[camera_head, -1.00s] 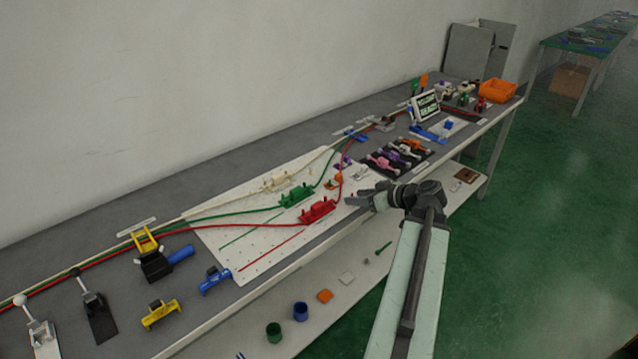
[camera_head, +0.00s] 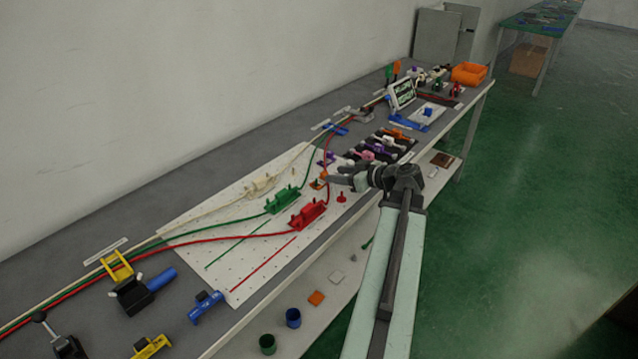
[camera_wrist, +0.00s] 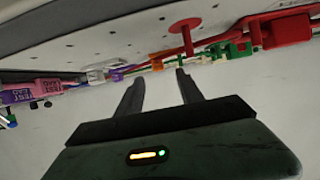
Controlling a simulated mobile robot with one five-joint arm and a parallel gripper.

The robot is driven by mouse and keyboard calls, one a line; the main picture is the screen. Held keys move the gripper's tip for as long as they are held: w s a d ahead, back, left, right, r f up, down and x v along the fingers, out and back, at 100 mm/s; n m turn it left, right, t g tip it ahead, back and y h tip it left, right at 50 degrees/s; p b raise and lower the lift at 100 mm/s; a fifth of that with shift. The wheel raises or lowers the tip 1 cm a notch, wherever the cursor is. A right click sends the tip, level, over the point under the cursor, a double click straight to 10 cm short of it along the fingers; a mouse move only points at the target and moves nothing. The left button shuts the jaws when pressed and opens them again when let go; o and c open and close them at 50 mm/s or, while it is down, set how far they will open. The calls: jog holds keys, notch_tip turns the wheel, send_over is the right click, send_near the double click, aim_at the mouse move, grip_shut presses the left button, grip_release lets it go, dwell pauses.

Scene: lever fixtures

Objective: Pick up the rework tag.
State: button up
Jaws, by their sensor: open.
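I cannot tell for certain which piece is the rework tag; no label for it is readable. A small orange piece (camera_head: 318,183) lies on the white board just left of my gripper (camera_head: 332,179). An orange piece (camera_wrist: 160,59) also shows just beyond the fingertips in the wrist view. My gripper (camera_wrist: 158,77) is open, with nothing between its two fingers. A red peg with a flat round end (camera_wrist: 183,38) is beyond the right finger. Purple and pink lettered pieces (camera_wrist: 40,88) are at the left of the wrist view.
The white board (camera_head: 190,225) carries green (camera_head: 282,201) and red (camera_head: 308,214) fixtures with cables. Black-based levers (camera_head: 375,150) stand behind my gripper. An orange bin (camera_head: 468,74) is at the far end. The lower shelf holds a blue cup (camera_head: 293,318) and an orange square (camera_head: 316,298).

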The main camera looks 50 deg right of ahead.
aim_at(320, 180)
jog(key=b+x, duration=0.2)
jog(key=x, duration=0.3)
jog(key=shift+d+f, duration=0.1)
jog(key=shift+f, duration=0.15)
jog(key=shift+s+r, duration=0.1)
grip_shut()
jog(key=shift+r, duration=0.1)
